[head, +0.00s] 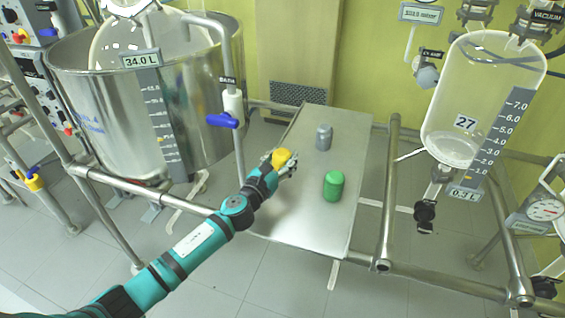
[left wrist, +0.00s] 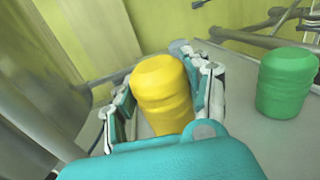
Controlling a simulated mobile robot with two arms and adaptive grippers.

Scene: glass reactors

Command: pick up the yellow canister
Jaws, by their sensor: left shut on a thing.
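The yellow canister (head: 281,157) is between the fingers of my left gripper (head: 281,164) over the left part of the metal table (head: 310,222). In the left wrist view the yellow canister (left wrist: 164,92) stands between both fingers of the left gripper (left wrist: 165,95), which are shut on its sides. Its lower part is hidden by the teal gripper body. I cannot tell whether its base touches the table. My right gripper is not in view.
A green canister (head: 334,186) stands to the right on the table, and a grey canister (head: 324,137) stands farther back. A large steel vessel (head: 150,110) is at the left. Metal rails (head: 389,190) and a glass reactor (head: 475,100) are at the right.

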